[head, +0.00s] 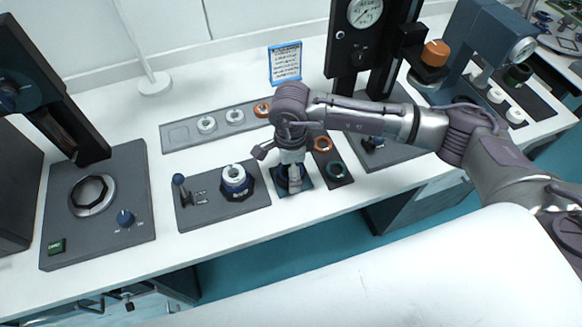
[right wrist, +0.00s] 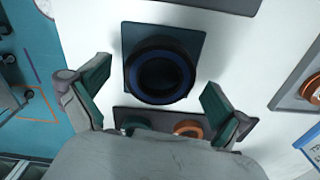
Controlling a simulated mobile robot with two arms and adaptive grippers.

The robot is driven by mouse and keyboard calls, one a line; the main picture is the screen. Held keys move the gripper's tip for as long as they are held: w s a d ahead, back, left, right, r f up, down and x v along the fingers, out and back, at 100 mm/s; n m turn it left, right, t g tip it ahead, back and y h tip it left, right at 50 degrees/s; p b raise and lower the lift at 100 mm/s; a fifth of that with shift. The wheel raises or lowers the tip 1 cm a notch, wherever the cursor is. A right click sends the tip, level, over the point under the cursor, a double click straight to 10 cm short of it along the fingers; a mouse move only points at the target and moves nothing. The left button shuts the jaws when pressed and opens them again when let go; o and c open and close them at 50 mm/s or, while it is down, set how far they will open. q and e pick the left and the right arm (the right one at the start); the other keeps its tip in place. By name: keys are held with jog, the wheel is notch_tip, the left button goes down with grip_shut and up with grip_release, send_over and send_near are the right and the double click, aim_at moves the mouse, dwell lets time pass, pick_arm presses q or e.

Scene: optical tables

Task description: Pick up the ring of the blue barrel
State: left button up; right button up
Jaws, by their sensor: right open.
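In the right wrist view a round black piece with a blue ring (right wrist: 187,69) inside it and a dark hollow centre stands on a dark square plate (right wrist: 133,32). My right gripper (right wrist: 158,80) is open, with one finger on each side of this piece and apart from it in the picture. In the head view my right gripper (head: 291,178) points down over the same plate (head: 305,184) and hides most of the piece. My left gripper is not in view.
A tray with white and orange rings (head: 206,125) lies behind. A narrow dark tray holds an orange ring (head: 322,144) and a green ring (head: 337,169), close right of the gripper. A lever (head: 181,182) stands left. A black press column (head: 350,45) rises behind.

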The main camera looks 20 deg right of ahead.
jog(key=shift+f, duration=0.4)
jog(key=shift+c, duration=0.3)
jog(key=c, duration=1)
jog(key=shift+r, duration=0.1)
